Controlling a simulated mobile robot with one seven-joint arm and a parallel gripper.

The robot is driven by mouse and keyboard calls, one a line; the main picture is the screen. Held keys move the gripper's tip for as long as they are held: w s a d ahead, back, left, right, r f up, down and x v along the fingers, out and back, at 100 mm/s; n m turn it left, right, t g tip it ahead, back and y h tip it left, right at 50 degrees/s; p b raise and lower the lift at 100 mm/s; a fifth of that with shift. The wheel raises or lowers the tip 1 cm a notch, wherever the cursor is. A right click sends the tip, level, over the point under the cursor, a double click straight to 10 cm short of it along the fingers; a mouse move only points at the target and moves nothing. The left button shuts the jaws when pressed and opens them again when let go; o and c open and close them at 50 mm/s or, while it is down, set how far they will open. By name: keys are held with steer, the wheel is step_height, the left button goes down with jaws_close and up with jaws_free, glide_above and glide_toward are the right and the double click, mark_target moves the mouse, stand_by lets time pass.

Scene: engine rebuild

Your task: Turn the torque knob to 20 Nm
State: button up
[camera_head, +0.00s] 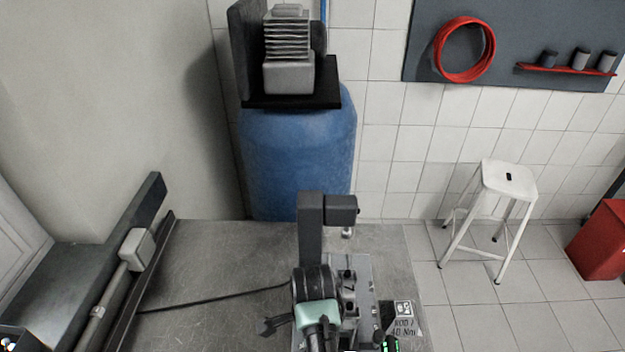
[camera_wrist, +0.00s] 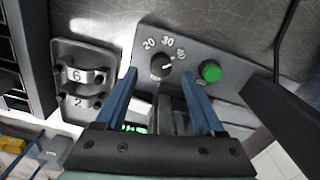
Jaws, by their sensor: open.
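The torque knob (camera_wrist: 161,68) is a round black dial on a grey panel (camera_wrist: 231,88) in the wrist view. The marks 20, 30 and what looks like 40 run around its upper side. Its small white pointer seems to face right, nearer the 40 mark than the 20 mark. My gripper (camera_wrist: 159,73) is open, its two blue fingers apart on either side of the knob in the picture. I cannot tell whether they touch it. A green lit display (camera_wrist: 133,127) is partly hidden behind the gripper. In the head view, my arm hides the knob.
A green button (camera_wrist: 210,71) sits right of the knob. A plate (camera_wrist: 65,52) with parts marked 6 and 2 is at left.

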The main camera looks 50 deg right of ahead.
steer(key=shift+f, duration=1.9)
steer(key=shift+w, duration=0.1)
jaws_close()
